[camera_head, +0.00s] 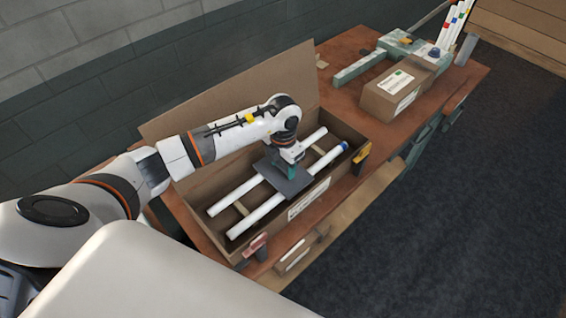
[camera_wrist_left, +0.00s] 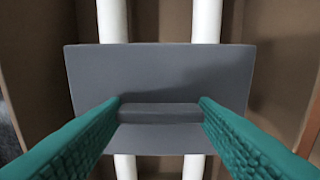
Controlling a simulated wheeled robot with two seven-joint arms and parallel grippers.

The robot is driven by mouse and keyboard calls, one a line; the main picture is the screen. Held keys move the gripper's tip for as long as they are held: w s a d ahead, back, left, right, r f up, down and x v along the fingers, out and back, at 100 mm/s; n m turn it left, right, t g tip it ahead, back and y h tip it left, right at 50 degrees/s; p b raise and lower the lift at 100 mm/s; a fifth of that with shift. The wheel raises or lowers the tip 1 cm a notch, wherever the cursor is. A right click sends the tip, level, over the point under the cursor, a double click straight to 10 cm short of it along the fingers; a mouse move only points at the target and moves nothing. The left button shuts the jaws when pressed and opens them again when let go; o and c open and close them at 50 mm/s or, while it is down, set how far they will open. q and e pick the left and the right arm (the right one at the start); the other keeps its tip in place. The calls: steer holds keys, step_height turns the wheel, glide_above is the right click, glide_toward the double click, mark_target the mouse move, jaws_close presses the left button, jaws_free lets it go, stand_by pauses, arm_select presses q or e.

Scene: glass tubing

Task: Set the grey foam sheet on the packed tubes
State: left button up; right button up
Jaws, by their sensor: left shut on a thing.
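The grey foam sheet (camera_head: 287,179) lies flat across the two white tubes in the long open cardboard box. In the left wrist view the sheet (camera_wrist_left: 160,75) spans both tubes (camera_wrist_left: 206,20), whose ends show beyond its two long edges. My left gripper (camera_head: 291,170) points down over the sheet. Its green fingers (camera_wrist_left: 160,112) are shut on a raised grey grip in the sheet's middle. The sheet looks to touch the tubes or sit very close above them; I cannot tell which. One tube has a blue end (camera_head: 344,146). My right gripper is not in view.
The box (camera_head: 222,247) stands on a reddish-brown workbench (camera_head: 345,48) with its lid flap (camera_head: 240,95) raised at the back. A smaller labelled carton (camera_head: 385,103), a green fixture (camera_head: 360,68) and upright tubes with coloured ends (camera_head: 449,30) are at the far right.

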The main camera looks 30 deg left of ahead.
mark_target(283, 167)
arm_select(q)
steer(key=o, duration=0.9)
steer(key=shift+f, duration=0.15)
steer(key=shift+o, duration=0.2)
steer(key=shift+r, duration=0.35)
step_height(283, 167, up, 12)
steer(key=b, duration=0.2)
steer(key=shift+f, duration=0.15)
